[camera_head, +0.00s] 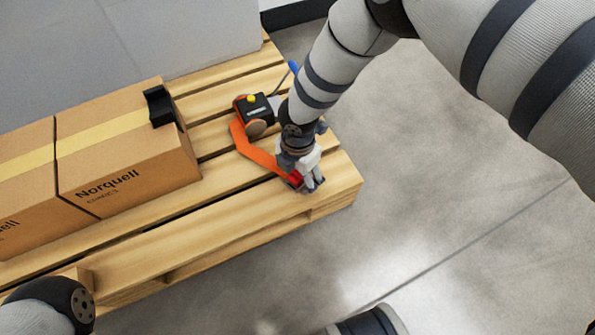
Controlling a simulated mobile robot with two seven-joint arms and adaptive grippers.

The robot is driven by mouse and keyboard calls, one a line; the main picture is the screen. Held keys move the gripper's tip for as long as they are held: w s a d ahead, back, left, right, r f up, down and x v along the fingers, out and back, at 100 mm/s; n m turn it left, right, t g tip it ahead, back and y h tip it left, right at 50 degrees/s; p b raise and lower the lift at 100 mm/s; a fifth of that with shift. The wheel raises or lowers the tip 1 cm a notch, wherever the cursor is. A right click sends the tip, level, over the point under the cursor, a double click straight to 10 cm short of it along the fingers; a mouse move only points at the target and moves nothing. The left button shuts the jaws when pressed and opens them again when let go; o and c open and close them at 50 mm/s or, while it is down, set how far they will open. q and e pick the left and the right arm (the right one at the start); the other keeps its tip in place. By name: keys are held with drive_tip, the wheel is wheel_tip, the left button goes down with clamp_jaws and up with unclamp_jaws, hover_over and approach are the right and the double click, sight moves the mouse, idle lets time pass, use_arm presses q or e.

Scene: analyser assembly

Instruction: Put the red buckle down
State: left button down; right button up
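The red buckle (295,178) is at the right front corner of the wooden pallet, partly hidden by my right gripper (308,184). An orange strap (259,158) runs from it back to a black and orange tool with a yellow button (254,108). My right gripper points down with its fingers around the buckle and looks shut on it, low over the slats. Whether the buckle touches the wood is hidden. Part of my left arm (60,303) shows at the lower left; its fingers are out of view.
The pallet (190,235) carries cardboard boxes (125,160) with yellow tape at its left. A black corner piece (160,105) sits on the nearer box's top edge. Bare slats lie in front of the boxes. Grey floor (430,190) is clear to the right.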

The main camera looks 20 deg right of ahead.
drive_tip(key=shift+s+d+f, duration=0.15)
drive_tip(key=shift+s, duration=0.3)
use_arm(q)
drive_tip(key=shift+t, duration=0.4)
drive_tip(key=r+p, duration=0.2)
drive_tip(key=w+r+p, duration=0.1)
drive_tip(key=r+p, duration=0.1)
drive_tip(key=p, duration=0.1)
drive_tip(key=shift+a+p, duration=0.1)
drive_tip(key=shift+p, duration=0.2)
use_arm(e)
wheel_tip(320, 180, up, 13)
drive_tip(key=shift+w+r, duration=0.2)
